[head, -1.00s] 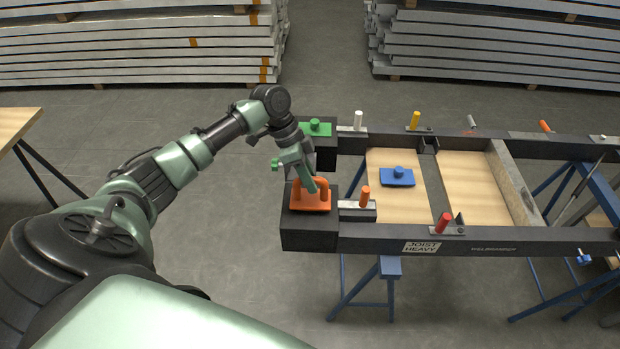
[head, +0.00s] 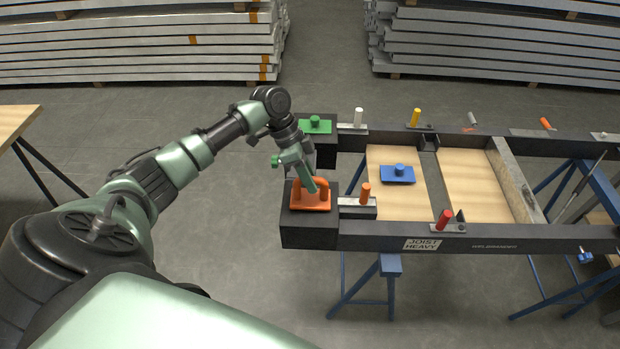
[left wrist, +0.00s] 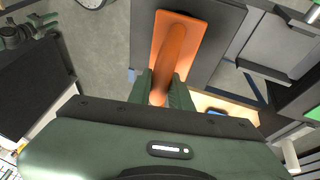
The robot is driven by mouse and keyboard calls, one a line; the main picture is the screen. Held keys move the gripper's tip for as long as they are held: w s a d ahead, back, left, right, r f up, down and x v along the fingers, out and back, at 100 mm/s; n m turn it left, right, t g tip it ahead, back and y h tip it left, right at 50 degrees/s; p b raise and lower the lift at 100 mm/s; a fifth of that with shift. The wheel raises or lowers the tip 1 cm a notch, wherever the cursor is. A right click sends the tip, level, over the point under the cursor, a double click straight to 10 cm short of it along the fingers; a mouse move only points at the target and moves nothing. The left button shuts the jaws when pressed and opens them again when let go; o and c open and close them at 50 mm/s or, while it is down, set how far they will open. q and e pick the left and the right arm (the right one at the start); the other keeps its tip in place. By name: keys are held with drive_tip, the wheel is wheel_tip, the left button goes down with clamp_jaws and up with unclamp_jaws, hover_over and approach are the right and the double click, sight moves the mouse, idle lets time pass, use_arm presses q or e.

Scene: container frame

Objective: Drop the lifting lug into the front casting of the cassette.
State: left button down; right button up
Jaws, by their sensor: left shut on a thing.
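The orange lifting lug (head: 311,203), a flat plate with a raised loop, is at the near left corner of the cassette frame. Its plate is over the top of the black front casting (head: 310,233) and looks level; I cannot tell whether it is fully seated. My left gripper (head: 312,186) is shut on the lug's loop. In the left wrist view the lug (left wrist: 178,40) extends from between the green fingers (left wrist: 168,88), with the dark casting (left wrist: 205,50) behind it. My right gripper is not in view.
A green lugged plate (head: 315,125) sits on the far left corner casting. A blue plate (head: 397,175) lies on the wooden board inside the frame. An orange-handled pin (head: 365,194) stands just right of the casting. Blue trestles (head: 390,267) support the frame.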

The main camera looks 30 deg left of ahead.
use_arm(q)
drive_tip(key=shift+f+b, duration=0.35)
drive_tip(key=shift+f, duration=0.2)
idle(0.7)
